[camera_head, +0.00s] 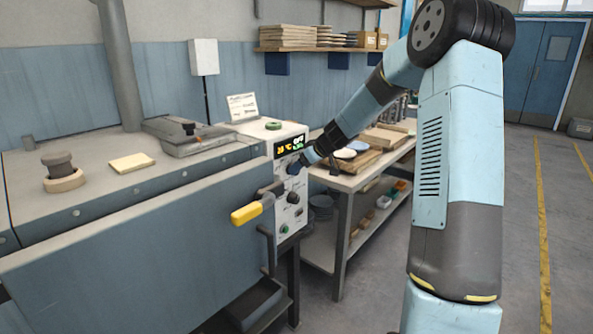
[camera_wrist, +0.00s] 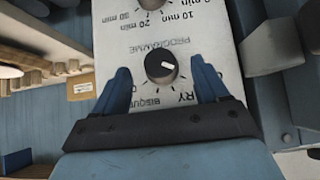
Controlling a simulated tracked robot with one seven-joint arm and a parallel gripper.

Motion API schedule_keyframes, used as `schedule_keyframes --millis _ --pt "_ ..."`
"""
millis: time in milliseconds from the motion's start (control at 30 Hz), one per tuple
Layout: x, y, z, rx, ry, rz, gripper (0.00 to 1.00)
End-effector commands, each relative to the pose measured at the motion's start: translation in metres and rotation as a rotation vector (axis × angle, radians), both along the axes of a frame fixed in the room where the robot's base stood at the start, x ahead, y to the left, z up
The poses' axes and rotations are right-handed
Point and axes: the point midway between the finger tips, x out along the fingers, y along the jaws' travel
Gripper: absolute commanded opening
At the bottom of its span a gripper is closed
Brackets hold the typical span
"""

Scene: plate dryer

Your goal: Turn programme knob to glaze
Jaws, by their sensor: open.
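The programme knob (camera_wrist: 160,66) is a round dark knob on the white control panel (camera_wrist: 215,30). In the wrist view it appears upside down, under the word PROGRAMME, with its white pointer mark toward the right. BISQUE and part of another label show by it; I cannot read a glaze label. My gripper (camera_wrist: 161,68) is open, with one blue finger on each side of the knob in the picture. I cannot tell whether the fingers touch it. In the head view my gripper (camera_head: 302,164) is at the panel's upper part and seems to hide the programme knob.
A timer knob (camera_wrist: 152,3) marked in minutes is beside the programme knob. In the head view, a lit display (camera_head: 290,145) is above my gripper, and a yellow-handled lever (camera_head: 247,213) sticks out left of the panel. A wooden bench (camera_head: 350,182) stands right of the machine.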

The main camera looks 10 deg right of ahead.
Motion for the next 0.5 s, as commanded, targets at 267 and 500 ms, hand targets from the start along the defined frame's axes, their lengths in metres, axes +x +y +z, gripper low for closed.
schedule_keyframes --millis 267,500 --pt "0.014 0.01 -0.018 0.0 0.0 0.0 0.74" --pt "0.016 0.011 -0.019 -0.001 0.0 -0.001 0.74"
